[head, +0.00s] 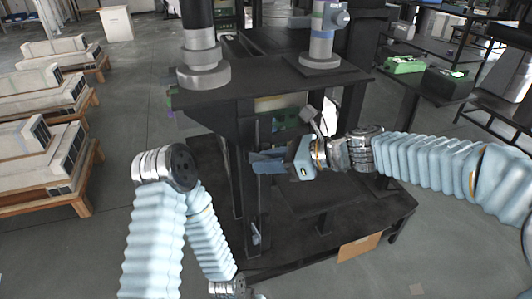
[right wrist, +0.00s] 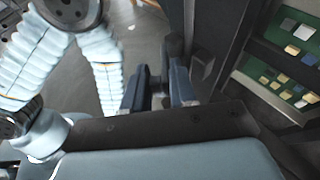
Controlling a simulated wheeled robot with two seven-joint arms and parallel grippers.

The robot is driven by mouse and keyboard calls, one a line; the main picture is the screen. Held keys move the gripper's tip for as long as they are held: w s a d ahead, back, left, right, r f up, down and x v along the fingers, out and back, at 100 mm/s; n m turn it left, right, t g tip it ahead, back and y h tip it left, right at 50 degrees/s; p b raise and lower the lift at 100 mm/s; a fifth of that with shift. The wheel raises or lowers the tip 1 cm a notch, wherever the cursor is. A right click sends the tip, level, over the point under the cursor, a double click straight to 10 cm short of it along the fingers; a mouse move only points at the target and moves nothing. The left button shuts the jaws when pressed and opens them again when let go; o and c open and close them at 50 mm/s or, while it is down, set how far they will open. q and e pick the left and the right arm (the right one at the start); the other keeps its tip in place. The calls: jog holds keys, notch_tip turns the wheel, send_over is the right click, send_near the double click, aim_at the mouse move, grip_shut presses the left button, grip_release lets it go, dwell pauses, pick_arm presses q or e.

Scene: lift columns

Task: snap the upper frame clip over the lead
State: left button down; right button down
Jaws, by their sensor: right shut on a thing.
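My right gripper (head: 266,163) reaches in from the right to the dark upright frame post below the bench top. Its blue-grey fingers also show in the right wrist view (right wrist: 157,92), shut on a small dark piece (right wrist: 160,101), which I take to be the upper frame clip; the fingers mostly cover it. A small pale lever-like part (head: 256,235) sits lower on the dark frame post (head: 251,205). I cannot make out the lead. My left arm is folded at the lower left, and its gripper is out of the picture.
The dark bench top (head: 265,85) carries two column units (head: 203,60) (head: 322,40). An opening with green boards (right wrist: 290,80) lies right of the fingers. A lower shelf (head: 350,215) spreads beneath. Pallets with pale units (head: 45,150) stand at left; the floor between is clear.

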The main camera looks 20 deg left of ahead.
jog(key=n+g+p, duration=0.1)
jog(key=p, duration=0.1)
jog(key=w+n+g+p, duration=0.1)
jog(key=g+p, duration=0.1)
jog(key=shift+w+r+n, duration=0.1)
jog(key=shift+r+n, duration=0.1)
jog(key=shift+n, duration=0.2)
jog(key=shift+w+f+n+g, duration=0.25)
jog(key=shift+n+g, duration=0.35)
jog(key=shift+g, duration=0.2)
jog(key=shift+h, duration=0.3)
jog(key=c, duration=1.1)
grip_release()
jog(key=shift+d+r, duration=0.1)
jog(key=shift+c, duration=0.2)
